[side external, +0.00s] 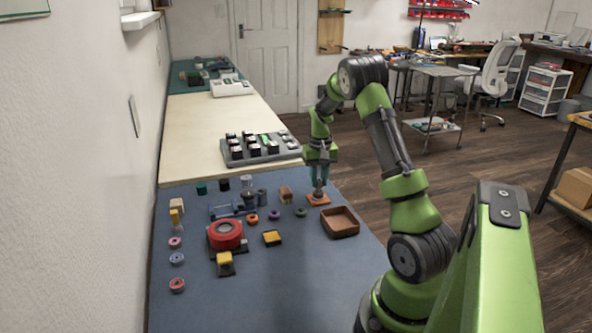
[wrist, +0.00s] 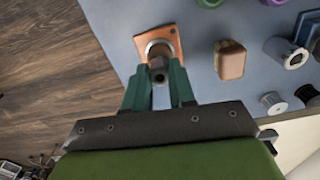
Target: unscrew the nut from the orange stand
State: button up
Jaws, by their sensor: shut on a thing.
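The orange stand (side external: 318,199) is a flat square plate on the blue mat near its far right edge. It also shows in the wrist view (wrist: 169,34) with a grey round part on it. A dark nut (wrist: 158,69) sits at the top of the stand's post, between my fingertips. My gripper (wrist: 157,72) is shut on the nut from above, with its green fingers on either side; it also shows in the side view (side external: 319,186). The lower part of the post is partly hidden by the nut and fingers.
A brown open tray (side external: 340,223) lies in front of the stand. A brown block (wrist: 231,60) stands close beside it. A red round roll (side external: 226,234) and several small parts lie to the left.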

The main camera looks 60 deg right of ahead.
jog(key=shift+r, duration=2.05)
jog(key=w+a+r, duration=0.1)
jog(key=a, duration=0.1)
jog(key=n, duration=0.6)
send_over(302, 234)
notch_tip(302, 234, down, 2)
notch_tip(302, 234, down, 7)
jog(key=shift+s+a+f, duration=0.1)
jog(key=shift+f, duration=0.3)
